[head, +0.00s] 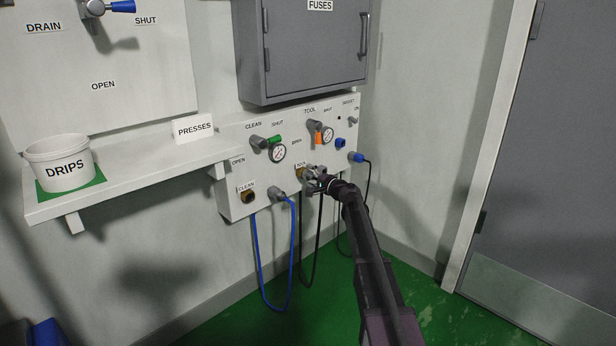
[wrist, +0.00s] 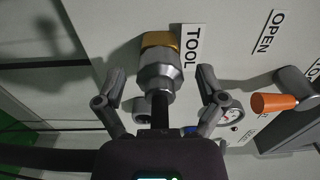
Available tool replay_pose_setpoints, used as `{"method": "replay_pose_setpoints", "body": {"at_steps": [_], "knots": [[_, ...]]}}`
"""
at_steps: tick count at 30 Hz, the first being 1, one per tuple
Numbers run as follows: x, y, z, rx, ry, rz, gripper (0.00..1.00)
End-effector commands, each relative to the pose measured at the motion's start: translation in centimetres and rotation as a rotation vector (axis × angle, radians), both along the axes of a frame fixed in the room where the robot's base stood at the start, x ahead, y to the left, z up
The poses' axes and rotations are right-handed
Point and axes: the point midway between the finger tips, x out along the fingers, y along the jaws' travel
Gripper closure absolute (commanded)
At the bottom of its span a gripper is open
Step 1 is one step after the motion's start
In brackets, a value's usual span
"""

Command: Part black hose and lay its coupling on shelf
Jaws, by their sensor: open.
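The black hose (head: 302,255) hangs in a loop below the wall panel. Its silver coupling (wrist: 160,72) sits on the brass port (wrist: 160,40) beside the TOOL label in the wrist view. My gripper (wrist: 161,92) is open, with one finger on each side of the coupling and hose; I cannot tell whether either finger touches. In the head view my gripper (head: 314,178) is at the TOOL port and mostly hides the coupling. The white shelf (head: 140,176) is on the wall at the left.
The TOOL valve's orange handle (head: 318,138) is above the port. A blue hose (head: 261,262) hangs left. The shelf's middle is bare.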

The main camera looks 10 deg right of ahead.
Motion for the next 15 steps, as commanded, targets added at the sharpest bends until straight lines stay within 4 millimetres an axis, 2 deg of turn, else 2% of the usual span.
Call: {"method": "replay_pose_setpoints", "body": {"at_steps": [8, 15], "knots": [[0.00, 0.02, 0.00, 0.000, 0.000, 0.000, 0.11], [0.00, 0.04, 0.00, 0.000, 0.000, 0.000, 0.82]]}}
